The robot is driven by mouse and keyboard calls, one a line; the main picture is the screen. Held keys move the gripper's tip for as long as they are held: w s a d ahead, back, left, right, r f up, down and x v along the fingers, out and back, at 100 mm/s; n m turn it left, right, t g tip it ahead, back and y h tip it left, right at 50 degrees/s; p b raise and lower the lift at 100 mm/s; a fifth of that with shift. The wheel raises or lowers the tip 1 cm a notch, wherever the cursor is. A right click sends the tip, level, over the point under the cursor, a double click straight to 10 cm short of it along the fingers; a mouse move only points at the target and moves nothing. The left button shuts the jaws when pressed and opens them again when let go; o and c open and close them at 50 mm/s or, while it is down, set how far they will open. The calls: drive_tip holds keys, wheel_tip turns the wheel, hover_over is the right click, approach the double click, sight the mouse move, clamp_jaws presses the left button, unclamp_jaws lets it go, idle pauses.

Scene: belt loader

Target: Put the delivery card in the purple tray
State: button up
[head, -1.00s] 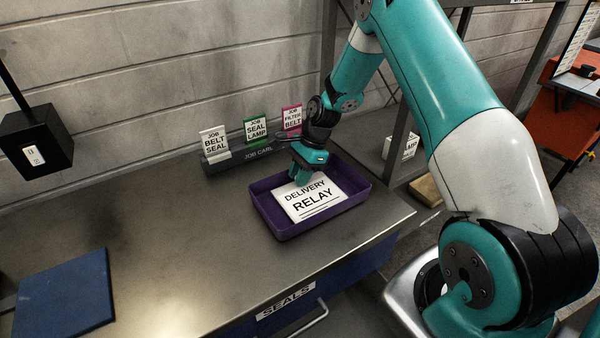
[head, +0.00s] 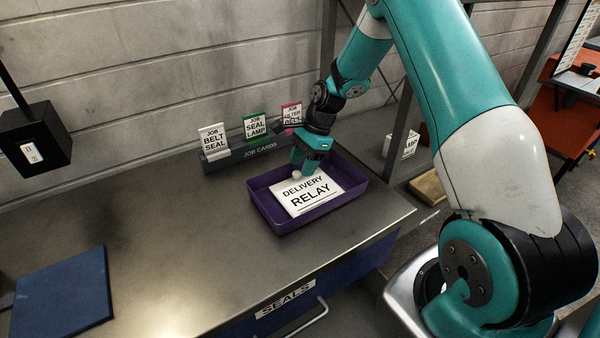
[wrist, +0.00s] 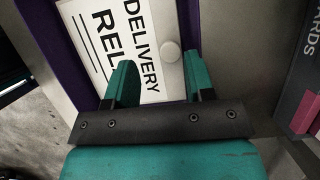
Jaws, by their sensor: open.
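The white delivery card (head: 307,192), printed "DELIVERY RELAY", lies face up inside the purple tray (head: 284,228) on the bench. My gripper (head: 301,167) is over the back part of the tray, above the card's far edge. In the wrist view my gripper (wrist: 158,72) has its two teal fingers spread apart, with the card (wrist: 112,30) beyond them and a round pale knob (wrist: 170,51) on the card between the fingertips. The gripper holds nothing. The purple tray's rim (wrist: 50,50) shows at left in the wrist view.
A job card rack (head: 262,147) with several upright cards stands behind the tray. A blue mat (head: 62,292) lies at the left of the bench. A small labelled box (head: 401,146) stands right of the tray. The bench middle is clear.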

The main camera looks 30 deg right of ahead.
drive_tip(key=b+v, duration=0.1)
drive_tip(key=v, duration=0.7)
drive_tip(key=s+a+r+n, duration=0.4)
drive_tip(key=a+r+n, duration=0.2)
drive_tip(key=a+r, duration=0.15)
drive_tip(key=s+a+r+n, duration=0.3)
drive_tip(key=s+a+n, duration=0.4)
drive_tip(key=s, duration=0.5)
drive_tip(key=s+a+r+n, duration=0.3)
drive_tip(key=s+a+n, duration=0.5)
drive_tip(key=s+n, duration=0.4)
drive_tip(key=shift+s+r, duration=0.15)
drive_tip(key=shift+s, duration=0.2)
drive_tip(key=shift+c, duration=0.6)
